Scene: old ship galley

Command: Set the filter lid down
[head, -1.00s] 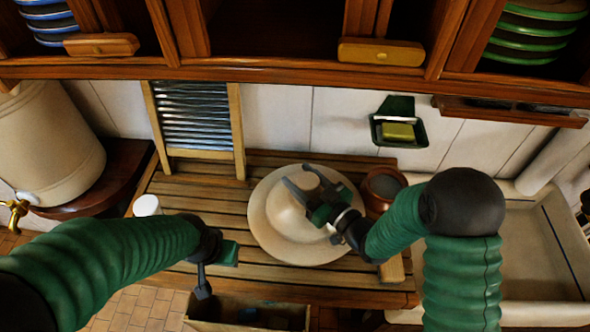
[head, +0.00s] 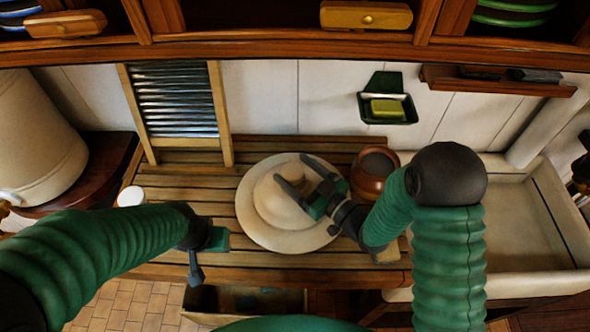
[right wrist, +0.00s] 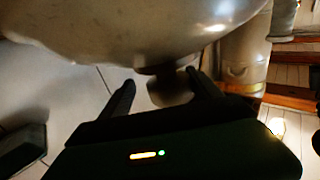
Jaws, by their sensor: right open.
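The filter lid (head: 261,226) is a wide, round, cream disc with a raised middle. It lies flat on the slatted wooden drainboard (head: 185,215). My right gripper (head: 291,170) is open above the lid's raised middle, with a finger on either side of its top. Contact cannot be told. My left gripper (head: 205,252) hangs at the drainboard's front edge, apart from the lid; its jaw state is unclear.
A brown pot (head: 369,187) stands close to the lid's right, near my right forearm. A small white cup (head: 131,196) is at the left. A washboard (head: 175,105) leans on the wall. A sink (head: 510,225) lies right; an open drawer (head: 200,300) is below.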

